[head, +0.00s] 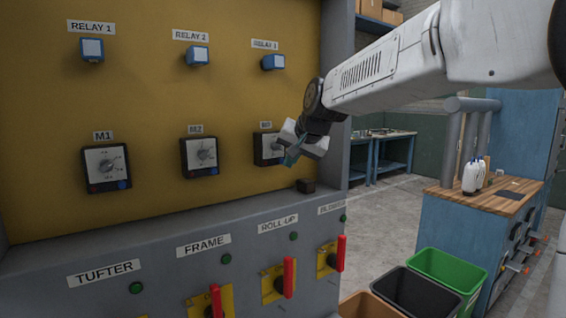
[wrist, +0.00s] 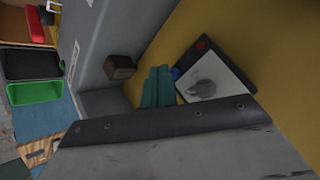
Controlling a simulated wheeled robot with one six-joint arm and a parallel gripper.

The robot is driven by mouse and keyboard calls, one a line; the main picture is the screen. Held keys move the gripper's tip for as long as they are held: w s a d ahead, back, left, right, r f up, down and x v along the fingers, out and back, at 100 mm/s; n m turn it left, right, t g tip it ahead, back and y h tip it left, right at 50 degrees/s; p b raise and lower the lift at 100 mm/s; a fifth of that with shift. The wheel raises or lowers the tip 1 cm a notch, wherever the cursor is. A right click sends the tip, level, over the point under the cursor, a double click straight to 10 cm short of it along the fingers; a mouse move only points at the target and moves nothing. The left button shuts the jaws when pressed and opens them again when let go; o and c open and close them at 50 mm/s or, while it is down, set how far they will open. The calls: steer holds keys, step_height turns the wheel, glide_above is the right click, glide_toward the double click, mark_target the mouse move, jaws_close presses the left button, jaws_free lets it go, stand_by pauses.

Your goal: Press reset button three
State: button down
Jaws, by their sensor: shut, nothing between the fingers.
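The M3 unit (head: 266,150), a dark-framed box with a pale face, is on the yellow panel, partly hidden by my gripper. The wrist view shows its grey knob (wrist: 205,88), red button (wrist: 201,45) and blue button (wrist: 176,73). No label reading "reset" is legible. My gripper (head: 291,158) is in front of the unit's lower right part. Its teal fingers (wrist: 159,72) are shut and empty, with tips beside the blue button; I cannot tell whether they touch it. The M1 unit (head: 107,167) and M2 unit (head: 201,156) stand left, each with similar buttons.
Blue relay blocks, including relay 3 (head: 273,62), sit above. A small dark block (head: 306,186) stands on the grey ledge below my gripper; it shows close by in the wrist view (wrist: 120,67). Red-handled switches (head: 289,277) line the lower front. Bins (head: 447,272) stand right.

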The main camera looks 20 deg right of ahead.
steer(key=shift+s+d, duration=0.1)
steer(key=shift+s, duration=0.25)
steer(key=s, duration=0.1)
steer(key=s+d, duration=0.1)
steer(key=s, duration=0.2)
steer(key=shift+s+d, duration=0.25)
steer(key=shift+s, duration=0.1)
stand_by(0.6)
steer(key=s+f+n+g, duration=0.1)
steer(key=s+f, duration=0.4)
steer(key=s, duration=0.7)
steer(key=s+d+f+n+g+h, duration=0.1)
steer(key=s+f+g, duration=0.3)
steer(key=s, duration=0.8)
steer(key=s+d+f+n+g, duration=0.1)
steer(key=s+f+n+g, duration=0.1)
steer(key=s+f, duration=0.5)
steer(key=s+n, duration=0.1)
steer(key=s, duration=0.4)
steer(key=shift+d+h, duration=0.25)
steer(key=shift+h, duration=0.15)
steer(key=shift+s+f, duration=0.1)
